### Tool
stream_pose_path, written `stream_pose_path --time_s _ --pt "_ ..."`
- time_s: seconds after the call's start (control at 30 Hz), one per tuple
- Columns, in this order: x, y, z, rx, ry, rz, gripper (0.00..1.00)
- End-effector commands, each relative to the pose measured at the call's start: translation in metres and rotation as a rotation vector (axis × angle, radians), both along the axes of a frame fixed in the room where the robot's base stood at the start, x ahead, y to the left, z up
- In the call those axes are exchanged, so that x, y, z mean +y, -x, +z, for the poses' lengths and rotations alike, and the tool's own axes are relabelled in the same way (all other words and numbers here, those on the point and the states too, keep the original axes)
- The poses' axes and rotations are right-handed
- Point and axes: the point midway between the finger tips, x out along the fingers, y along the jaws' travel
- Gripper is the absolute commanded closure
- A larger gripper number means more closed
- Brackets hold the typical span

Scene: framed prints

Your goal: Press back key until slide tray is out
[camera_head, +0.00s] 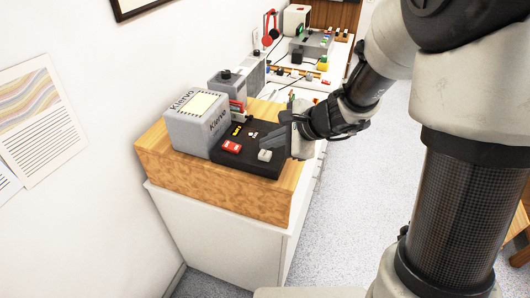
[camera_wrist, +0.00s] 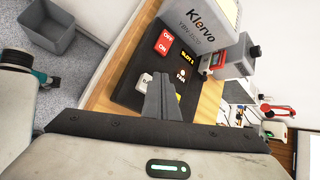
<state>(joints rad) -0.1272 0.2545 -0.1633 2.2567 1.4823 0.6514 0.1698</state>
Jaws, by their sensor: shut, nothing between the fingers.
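The slide machine is a grey box marked Klervo (camera_head: 196,122) with a black control base (camera_head: 228,162) in front, on a wooden-topped cabinet. The base carries a red OFF/ON switch (camera_wrist: 164,44), a yellow display reading SLOT 2 (camera_wrist: 188,57) and a small white button (camera_wrist: 182,74). A pale key (camera_head: 264,155) sits near the base's front corner; in the wrist view a light key (camera_wrist: 145,79) is partly hidden behind my fingers. My gripper (camera_wrist: 164,75) is shut and empty, its fingertips over the base by the keys. I cannot tell contact. I cannot make out the slide tray clearly.
A smaller grey device (camera_head: 228,84) stands behind the box. Further back on the counter are red headphones (camera_head: 270,27) and other equipment. The wall is close on the left. Open floor (camera_head: 350,200) lies to the right. A grey bin (camera_wrist: 46,27) shows in the wrist view.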

Motion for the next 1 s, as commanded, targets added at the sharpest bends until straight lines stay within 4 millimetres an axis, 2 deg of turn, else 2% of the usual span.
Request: stream_pose_path --time_s 1.0 --pt "-0.0001 -0.0001 -0.0083 0.0 0.0 0.0 1.0"
